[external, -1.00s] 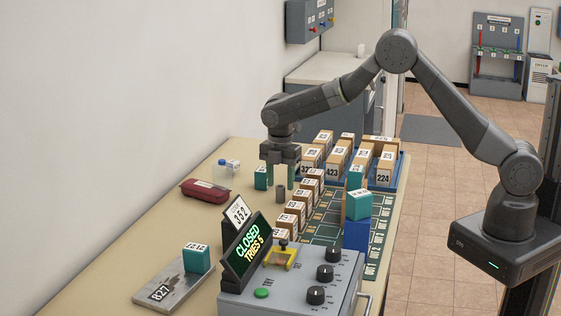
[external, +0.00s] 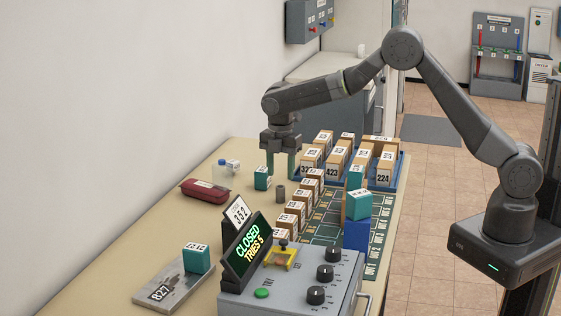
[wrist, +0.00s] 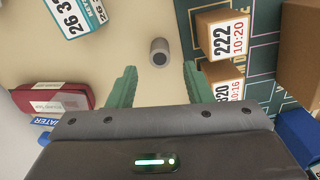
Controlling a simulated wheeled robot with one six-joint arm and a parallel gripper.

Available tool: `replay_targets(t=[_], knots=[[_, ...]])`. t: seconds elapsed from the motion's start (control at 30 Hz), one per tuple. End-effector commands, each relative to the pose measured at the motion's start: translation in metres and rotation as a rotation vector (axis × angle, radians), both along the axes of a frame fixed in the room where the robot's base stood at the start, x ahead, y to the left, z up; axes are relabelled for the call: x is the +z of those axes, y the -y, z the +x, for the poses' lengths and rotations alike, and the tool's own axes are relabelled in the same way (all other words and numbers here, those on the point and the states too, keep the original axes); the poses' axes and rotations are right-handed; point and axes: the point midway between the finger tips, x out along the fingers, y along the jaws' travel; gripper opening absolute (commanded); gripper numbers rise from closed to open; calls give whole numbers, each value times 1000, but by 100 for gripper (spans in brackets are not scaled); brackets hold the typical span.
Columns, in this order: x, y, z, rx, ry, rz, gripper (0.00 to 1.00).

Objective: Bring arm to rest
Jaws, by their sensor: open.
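My gripper (external: 280,165) hangs pointing down over the table, near its middle left, below my bent arm. Its green fingers are apart and nothing is between them in the wrist view (wrist: 157,80). A small grey cylinder (external: 281,194) stands on the table just in front of the gripper; it also shows beyond the fingertips in the wrist view (wrist: 159,52). A teal box (external: 262,178) stands close to the left of the fingers.
A row of brown numbered boxes (external: 290,226) stands right of the gripper, with a blue tray (external: 399,180) of boxes behind. A red pouch (external: 205,191) lies left. A grey control box (external: 290,291) with a "CLOSED TRIES 5" display (external: 247,244) stands in front.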

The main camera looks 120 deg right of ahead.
Motion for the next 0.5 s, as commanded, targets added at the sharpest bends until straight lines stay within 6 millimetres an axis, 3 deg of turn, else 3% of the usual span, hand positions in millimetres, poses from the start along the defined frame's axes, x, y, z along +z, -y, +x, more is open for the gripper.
replay_targets(t=[0.27, 0.5], knots=[[56, 0, 0, 0, 3, -3, 46], [5, -1, -1, 0, -4, 4, 46]])
